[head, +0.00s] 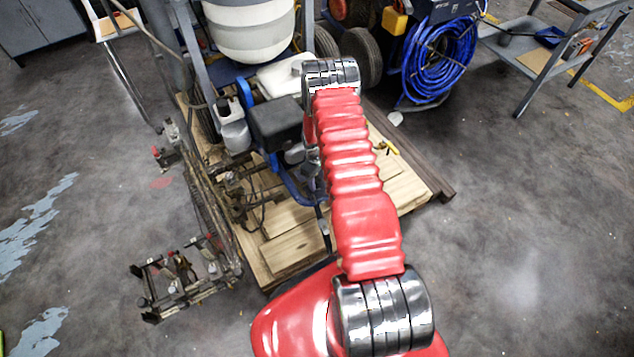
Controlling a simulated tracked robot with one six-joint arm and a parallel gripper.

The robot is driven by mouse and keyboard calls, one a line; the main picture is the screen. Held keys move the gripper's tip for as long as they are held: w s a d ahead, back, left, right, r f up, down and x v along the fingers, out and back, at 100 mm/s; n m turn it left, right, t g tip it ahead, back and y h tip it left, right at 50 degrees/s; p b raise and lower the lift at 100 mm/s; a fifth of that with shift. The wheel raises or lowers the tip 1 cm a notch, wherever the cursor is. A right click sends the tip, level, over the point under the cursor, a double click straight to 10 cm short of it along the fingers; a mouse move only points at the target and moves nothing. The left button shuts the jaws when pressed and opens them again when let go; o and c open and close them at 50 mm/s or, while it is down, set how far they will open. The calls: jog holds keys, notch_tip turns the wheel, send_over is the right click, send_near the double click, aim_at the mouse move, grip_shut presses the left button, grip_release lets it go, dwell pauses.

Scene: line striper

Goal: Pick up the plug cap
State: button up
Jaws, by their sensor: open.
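The line striper (275,125), with a black engine box and blue frame, stands on a wooden pallet (285,235). I cannot make out a plug cap; it is too small to tell or hidden by my red arm, which crosses the middle of the view over the striper's right side. My gripper cannot be made out; the far end of the arm is behind its own links.
A large white tank (250,30) rises at the back. A metal frame with clamps (180,280) lies at the left. A coiled blue hose (440,60) and a metal cart (540,50) stand at the back right. The right floor is clear. A small yellow tool (389,147) lies on the pallet.

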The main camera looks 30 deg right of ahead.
jog(key=shift+f, duration=1.05)
jog(key=shift+c, duration=0.4)
grip_shut()
